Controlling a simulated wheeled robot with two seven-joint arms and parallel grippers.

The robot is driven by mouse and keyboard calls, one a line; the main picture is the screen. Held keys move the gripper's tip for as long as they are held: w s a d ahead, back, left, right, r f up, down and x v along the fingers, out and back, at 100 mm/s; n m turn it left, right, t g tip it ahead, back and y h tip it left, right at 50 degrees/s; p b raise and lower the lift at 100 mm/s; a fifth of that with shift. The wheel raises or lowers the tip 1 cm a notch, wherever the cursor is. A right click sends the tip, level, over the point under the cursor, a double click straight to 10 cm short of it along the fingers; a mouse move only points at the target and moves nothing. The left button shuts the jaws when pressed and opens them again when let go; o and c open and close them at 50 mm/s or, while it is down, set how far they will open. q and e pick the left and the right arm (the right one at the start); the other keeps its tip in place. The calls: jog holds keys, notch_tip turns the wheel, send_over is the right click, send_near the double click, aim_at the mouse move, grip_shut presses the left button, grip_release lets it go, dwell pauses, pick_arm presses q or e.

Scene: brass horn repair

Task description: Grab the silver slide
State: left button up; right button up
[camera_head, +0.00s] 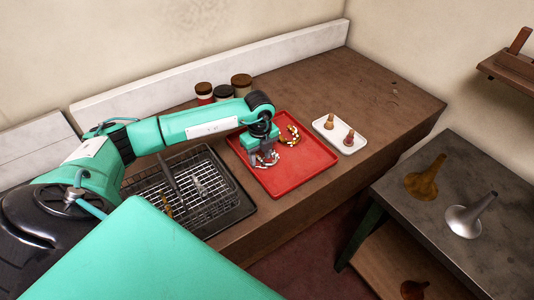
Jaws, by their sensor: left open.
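A curved silver piece (268,163), which looks like the silver slide, lies on the red tray (307,172). My left gripper (263,155) points down right over it, its fingers open around or just above it. I cannot tell whether the fingers touch it, and the gripper hides part of it. My right gripper is not in view.
A black wire rack (230,213) with small parts is left of the tray. A white dish (353,129) with two small pieces is right. Several jars (241,84) stand behind. Funnel-shaped bells (465,219) sit on a grey side table (405,220). The brown bench is clear at the far right.

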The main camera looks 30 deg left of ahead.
pick_arm(q)
grip_shut()
dwell(0.3)
